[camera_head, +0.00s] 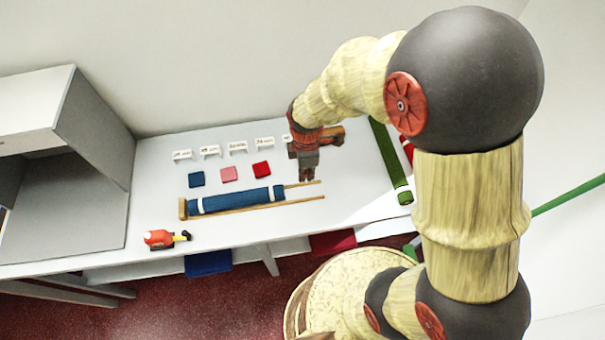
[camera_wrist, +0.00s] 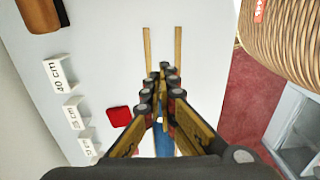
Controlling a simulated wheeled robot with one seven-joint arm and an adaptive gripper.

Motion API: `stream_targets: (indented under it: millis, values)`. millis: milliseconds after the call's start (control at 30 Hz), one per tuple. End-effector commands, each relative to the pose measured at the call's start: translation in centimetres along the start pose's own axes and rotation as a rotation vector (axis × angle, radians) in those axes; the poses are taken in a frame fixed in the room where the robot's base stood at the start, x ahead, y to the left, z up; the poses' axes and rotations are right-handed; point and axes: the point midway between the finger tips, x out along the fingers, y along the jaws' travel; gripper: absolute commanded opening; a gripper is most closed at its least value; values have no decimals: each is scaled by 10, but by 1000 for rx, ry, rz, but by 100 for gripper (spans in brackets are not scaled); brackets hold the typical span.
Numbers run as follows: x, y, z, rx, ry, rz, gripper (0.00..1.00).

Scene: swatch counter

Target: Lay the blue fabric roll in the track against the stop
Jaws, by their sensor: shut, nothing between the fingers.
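My gripper (camera_head: 307,177) is shut and empty, above the counter near the right, open end of the track, apart from the roll. In the wrist view my gripper (camera_wrist: 165,72) points along the bare rails (camera_wrist: 147,48), and part of the blue roll (camera_wrist: 163,145) shows between the finger links.
Blue, pink and red swatches (camera_head: 262,169) lie behind the track, with several white size labels (camera_head: 237,146) behind them. A red and black tool (camera_head: 162,238) lies at front left. A green roll (camera_head: 390,158) lies at the right. A grey cabinet (camera_head: 90,130) stands left.

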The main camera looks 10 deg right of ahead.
Motion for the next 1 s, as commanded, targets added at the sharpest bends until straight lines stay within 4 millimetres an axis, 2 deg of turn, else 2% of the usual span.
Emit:
stream_targets:
  millis: [33,100,367,500,633,1000]
  values:
    - [13,-2,0,0,-1,-6,0]
    - [27,-2,0,1,-1,-5,0]
    - [77,-1,0,2,-1,-4,0]
    - [75,0,-21,-2,0,1,0]
    - [75,0,-34,0,0,-1,0]
    - [74,0,-40,3,0,-1,0]
